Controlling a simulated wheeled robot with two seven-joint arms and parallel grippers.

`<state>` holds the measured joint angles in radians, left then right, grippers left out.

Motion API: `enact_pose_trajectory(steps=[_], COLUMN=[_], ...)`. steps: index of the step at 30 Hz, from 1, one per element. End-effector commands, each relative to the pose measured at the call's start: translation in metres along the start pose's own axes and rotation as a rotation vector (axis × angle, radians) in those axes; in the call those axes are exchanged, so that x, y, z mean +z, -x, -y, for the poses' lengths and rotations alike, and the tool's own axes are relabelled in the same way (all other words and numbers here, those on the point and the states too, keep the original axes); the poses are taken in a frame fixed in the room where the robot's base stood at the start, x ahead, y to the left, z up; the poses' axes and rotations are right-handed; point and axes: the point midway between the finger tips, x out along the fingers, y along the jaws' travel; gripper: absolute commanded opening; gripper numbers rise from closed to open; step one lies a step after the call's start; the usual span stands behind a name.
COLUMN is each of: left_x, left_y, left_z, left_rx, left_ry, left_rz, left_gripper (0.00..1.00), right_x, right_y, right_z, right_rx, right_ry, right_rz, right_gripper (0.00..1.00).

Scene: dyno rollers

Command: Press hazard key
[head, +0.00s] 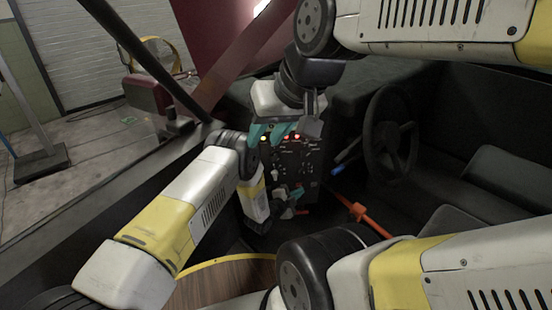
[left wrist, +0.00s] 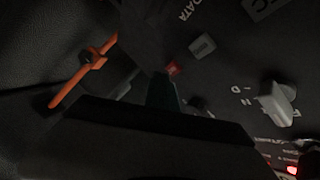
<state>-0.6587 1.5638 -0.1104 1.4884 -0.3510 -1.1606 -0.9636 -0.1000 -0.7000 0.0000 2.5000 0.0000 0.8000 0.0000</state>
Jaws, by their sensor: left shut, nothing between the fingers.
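A dark control panel (head: 312,160) with white markings and small lit lamps stands in the middle of the cab. In the left wrist view, a small red key (left wrist: 173,69) sits on the dark panel beside a grey key (left wrist: 202,46); I cannot read a hazard mark on it. My left gripper (head: 290,199) is shut and empty at the lower part of the panel. Its dark teal fingertip (left wrist: 162,91) appears just below the red key; I cannot tell if they touch. My right gripper (head: 268,132) has its teal fingers apart, empty, near the panel's top.
A grey selector (left wrist: 278,104) with letters stands right of the keys. An orange lever (head: 357,210) is right of the panel, and a blue-tipped stalk (head: 346,170) is near the steering wheel (head: 388,135). A red lamp (left wrist: 292,170) glows at the wrist view's lower right.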

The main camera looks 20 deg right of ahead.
Motion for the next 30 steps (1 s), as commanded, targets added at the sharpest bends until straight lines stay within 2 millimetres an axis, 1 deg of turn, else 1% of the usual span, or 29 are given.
enact_pose_trajectory(steps=[30], left_x=[0.0047], left_y=[-0.0065], left_z=[0.005], left_rx=[0.0], left_ry=[0.0], left_rz=[0.0], left_gripper=[0.0], right_x=[0.0], right_y=[0.0], right_z=[0.0], right_rx=[0.0], right_ry=[0.0], right_rz=[0.0], right_gripper=[0.33])
